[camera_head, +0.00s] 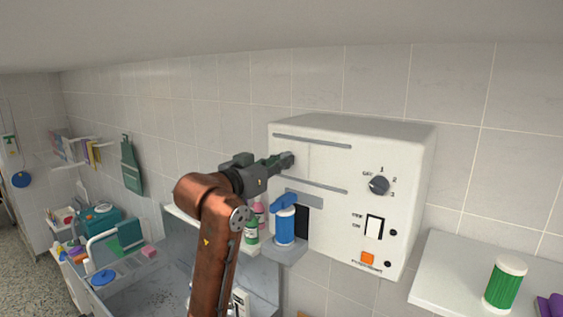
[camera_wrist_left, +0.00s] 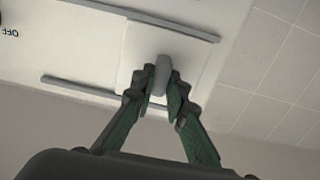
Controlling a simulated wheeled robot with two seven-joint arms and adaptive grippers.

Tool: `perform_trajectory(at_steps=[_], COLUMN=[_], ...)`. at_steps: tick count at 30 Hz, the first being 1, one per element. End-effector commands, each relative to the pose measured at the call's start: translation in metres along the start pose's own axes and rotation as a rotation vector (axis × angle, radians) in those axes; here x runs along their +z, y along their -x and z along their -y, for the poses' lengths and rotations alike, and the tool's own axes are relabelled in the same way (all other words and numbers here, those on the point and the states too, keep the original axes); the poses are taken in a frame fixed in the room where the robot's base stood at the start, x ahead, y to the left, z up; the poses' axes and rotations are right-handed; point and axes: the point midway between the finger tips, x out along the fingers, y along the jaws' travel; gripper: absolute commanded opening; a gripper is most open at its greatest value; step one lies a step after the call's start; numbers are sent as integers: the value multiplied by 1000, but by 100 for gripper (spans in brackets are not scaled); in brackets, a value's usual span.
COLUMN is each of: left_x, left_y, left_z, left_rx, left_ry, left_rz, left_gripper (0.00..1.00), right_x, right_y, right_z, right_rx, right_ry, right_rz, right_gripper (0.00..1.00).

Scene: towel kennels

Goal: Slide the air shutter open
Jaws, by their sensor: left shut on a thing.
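The air shutter (camera_head: 301,172) is a pale, flat panel on the front of a white wall box (camera_head: 330,220). It sits between two grey rails at their left end in the head view. In the left wrist view the shutter (camera_wrist_left: 195,58) carries a grey upright handle (camera_wrist_left: 162,72). My left gripper (camera_head: 288,160) reaches the panel from the left, and its green fingers (camera_wrist_left: 163,92) are shut on the handle. In the head view the gripper hides the handle. My right gripper is not in view.
The box's right side has a dial (camera_head: 379,185), a rocker switch (camera_head: 374,227) and an orange button (camera_head: 367,259). The rail span right of the shutter is clear.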

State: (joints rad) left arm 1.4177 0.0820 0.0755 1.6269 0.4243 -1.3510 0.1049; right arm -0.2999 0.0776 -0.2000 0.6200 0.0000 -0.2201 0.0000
Motion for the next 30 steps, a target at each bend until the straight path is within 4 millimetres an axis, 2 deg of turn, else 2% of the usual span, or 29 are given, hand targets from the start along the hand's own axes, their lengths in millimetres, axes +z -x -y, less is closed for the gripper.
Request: perform_trajectory(at_steps=[5, 8, 15, 19, 23, 30], left_x=[0, 0, 1, 0, 0, 0], left_y=[0, 0, -1, 0, 0, 0], left_z=[-1, -11, -71, -95, -104, -105], left_rx=[0, 1, 5, 3, 3, 3], left_ry=[0, -3, -4, -3, -1, 0], left_rz=[-1, -1, 0, 0, -1, 0], left_gripper=[0, 0, 0, 0, 0, 0], right_x=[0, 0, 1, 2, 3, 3], right_y=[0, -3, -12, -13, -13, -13], right_z=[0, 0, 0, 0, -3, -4], right_rx=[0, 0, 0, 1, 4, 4], right_ry=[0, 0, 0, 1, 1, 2], right_rz=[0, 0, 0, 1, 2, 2], right_gripper=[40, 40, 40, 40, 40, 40])
